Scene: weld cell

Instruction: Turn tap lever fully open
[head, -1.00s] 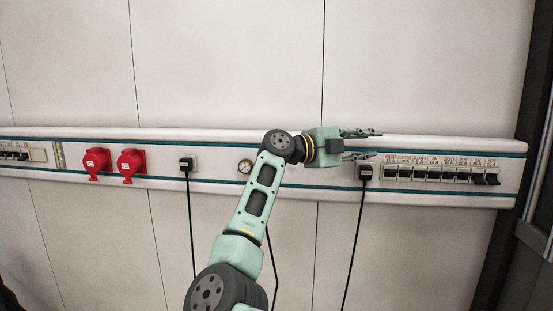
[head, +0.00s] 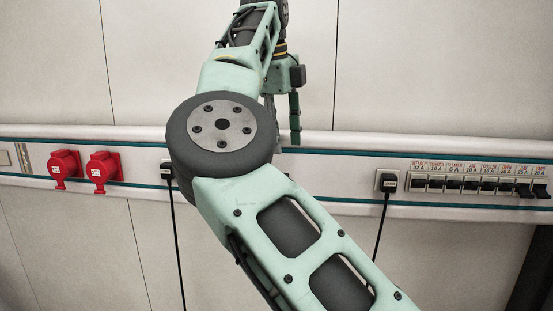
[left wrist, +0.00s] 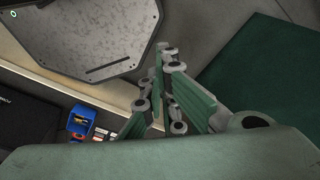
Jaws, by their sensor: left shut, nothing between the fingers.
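No tap or tap lever can be made out in either view; part of the wall strip is hidden behind my right arm. My right gripper (head: 283,120) hangs fingers down in front of the wall strip (head: 335,170), left of the black plug. Its two fingers are apart and nothing shows between them. My left gripper (left wrist: 165,75) shows in the left wrist view with its fingers shut and empty, above the floor area.
Red sockets (head: 65,168) are at left; a black plug (head: 389,182) with hanging cable and a breaker row (head: 470,185) are at right. The left wrist view shows a grey plate (left wrist: 85,35), a blue box (left wrist: 82,122) and a green mat (left wrist: 265,75).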

